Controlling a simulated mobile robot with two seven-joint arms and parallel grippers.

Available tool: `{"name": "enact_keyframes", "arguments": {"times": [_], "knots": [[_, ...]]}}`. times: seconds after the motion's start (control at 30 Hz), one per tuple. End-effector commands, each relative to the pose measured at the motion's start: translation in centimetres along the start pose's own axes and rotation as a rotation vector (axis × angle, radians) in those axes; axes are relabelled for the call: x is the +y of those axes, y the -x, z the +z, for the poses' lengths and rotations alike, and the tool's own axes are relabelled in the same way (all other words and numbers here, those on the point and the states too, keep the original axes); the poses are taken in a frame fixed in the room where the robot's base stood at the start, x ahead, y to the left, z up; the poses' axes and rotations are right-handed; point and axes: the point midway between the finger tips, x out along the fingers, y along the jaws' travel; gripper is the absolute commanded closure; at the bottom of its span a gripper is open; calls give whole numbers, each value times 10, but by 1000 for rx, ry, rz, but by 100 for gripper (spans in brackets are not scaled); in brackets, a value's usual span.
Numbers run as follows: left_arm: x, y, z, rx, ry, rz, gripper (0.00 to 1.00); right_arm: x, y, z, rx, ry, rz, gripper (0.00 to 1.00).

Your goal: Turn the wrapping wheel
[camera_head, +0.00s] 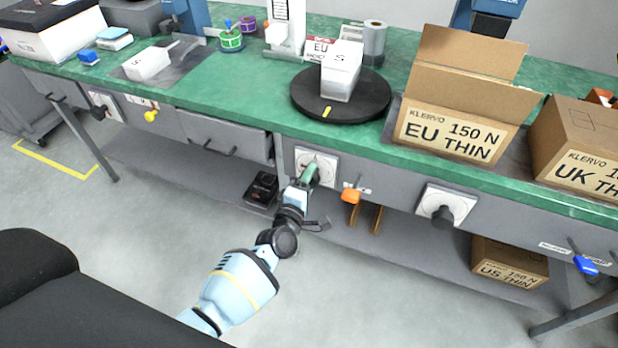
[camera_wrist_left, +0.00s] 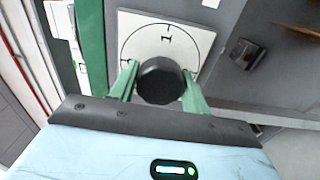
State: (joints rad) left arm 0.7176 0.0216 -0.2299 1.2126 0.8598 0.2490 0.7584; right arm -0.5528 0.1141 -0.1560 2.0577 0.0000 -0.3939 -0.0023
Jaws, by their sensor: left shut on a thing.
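A black round turntable (camera_head: 310,105) with a yellow mark lies on the green bench top. A white box (camera_head: 340,75) stands on it. Below it, on the bench's front panel, is a white dial plate (camera_head: 327,160) with a black knob. My left gripper (camera_head: 311,174) reaches up to this plate. In the left wrist view, my left gripper's green fingers (camera_wrist_left: 160,88) stand on either side of the black knob (camera_wrist_left: 160,78), shut on it. A circle and letter-like marks show on the dial plate (camera_wrist_left: 190,40). My right gripper is not in view.
An orange-handled part (camera_head: 351,195) sticks out just right of the dial. Another black knob on a white plate (camera_head: 458,203) is further right. A yellow knob (camera_head: 151,116) is at left. An open EU box (camera_head: 450,133) stands right of the turntable. Floor before the bench is clear.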

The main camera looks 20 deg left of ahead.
Motion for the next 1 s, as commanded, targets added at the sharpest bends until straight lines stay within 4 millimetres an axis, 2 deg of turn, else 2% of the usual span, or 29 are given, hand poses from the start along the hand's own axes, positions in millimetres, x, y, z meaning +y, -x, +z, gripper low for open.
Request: {"name": "enact_keyframes", "arguments": {"times": [1.0], "knots": [[0, 0, 1, -2, -966, -2, 76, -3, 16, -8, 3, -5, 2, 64]]}}
